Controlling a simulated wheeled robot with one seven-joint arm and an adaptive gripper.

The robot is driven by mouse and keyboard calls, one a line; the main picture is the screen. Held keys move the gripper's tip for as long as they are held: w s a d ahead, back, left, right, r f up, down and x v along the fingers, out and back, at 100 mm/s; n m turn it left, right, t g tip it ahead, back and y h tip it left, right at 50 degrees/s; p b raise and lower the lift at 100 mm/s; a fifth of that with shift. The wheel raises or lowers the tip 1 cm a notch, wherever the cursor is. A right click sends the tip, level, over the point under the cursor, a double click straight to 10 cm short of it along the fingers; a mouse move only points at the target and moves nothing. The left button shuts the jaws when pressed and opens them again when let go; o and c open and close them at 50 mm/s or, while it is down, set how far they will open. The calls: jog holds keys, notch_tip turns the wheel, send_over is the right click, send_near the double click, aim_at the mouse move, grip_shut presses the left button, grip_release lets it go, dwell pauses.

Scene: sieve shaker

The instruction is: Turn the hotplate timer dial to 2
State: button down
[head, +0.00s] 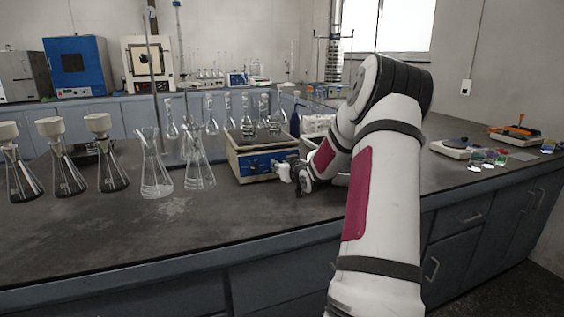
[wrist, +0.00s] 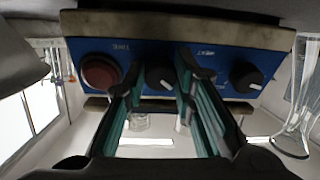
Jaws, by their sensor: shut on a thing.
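In the wrist view, which looks upside down, the panel carries a red round knob (wrist: 101,72) at the left, a black dial with a white mark (wrist: 160,77) in the middle and another black dial (wrist: 246,77) at the right. My gripper (wrist: 160,72) is shut on the middle dial, one finger on each side. In the head view my gripper (head: 286,172) is at the panel's right part and hides it.
Glass flasks stand on the hotplate. A balance (head: 455,148) is at the right. The front bench top is clear.

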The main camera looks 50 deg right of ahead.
jog(key=m+p, duration=0.2)
jog(key=m, duration=0.3)
jog(key=shift+a+h, duration=0.15)
jog(key=shift+h, duration=0.25)
jog(key=shift+w+m+g+h+p, duration=0.1)
jog(key=shift+m+g+h+p, duration=0.35)
jog(key=shift+m, duration=1)
jog(key=shift+m+g+y+p, duration=0.15)
jog(key=shift+m+p, duration=0.55)
jog(key=shift+m, duration=0.75)
jog(key=c, duration=1.3)
grip_release()
jog(key=v, duration=1.2)
jog(key=shift+a, duration=0.1)
